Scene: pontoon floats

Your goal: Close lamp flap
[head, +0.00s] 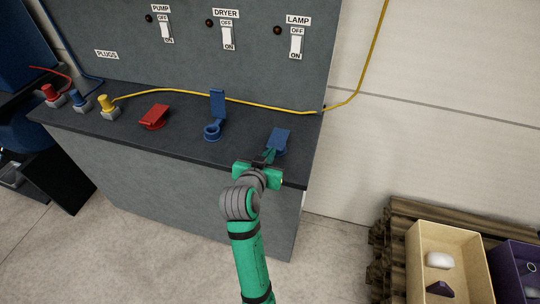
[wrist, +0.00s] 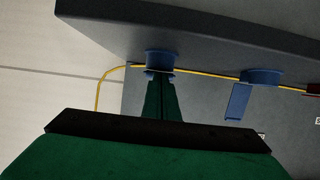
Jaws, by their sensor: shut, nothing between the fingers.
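The lamp flap (head: 281,135) is the blue lid at the right end of the dark counter, below the LAMP switch. In the head view it slants over its blue socket; I cannot tell whether it lies fully flat. My green gripper (head: 269,155) is shut and empty, at the near side of this flap. In the wrist view the fingertips (wrist: 160,78) are right at the blue lamp socket (wrist: 160,56) and hide part of it and its flap. Whether they touch the flap is unclear.
Left of the lamp flap, a second blue flap (head: 217,105) stands upright. A red flap (head: 154,113) lies low further left. A yellow cable (head: 250,98) crosses behind the flaps. Several plugs (head: 80,100) stand at the left. A cream bin (head: 415,265) is at the lower right.

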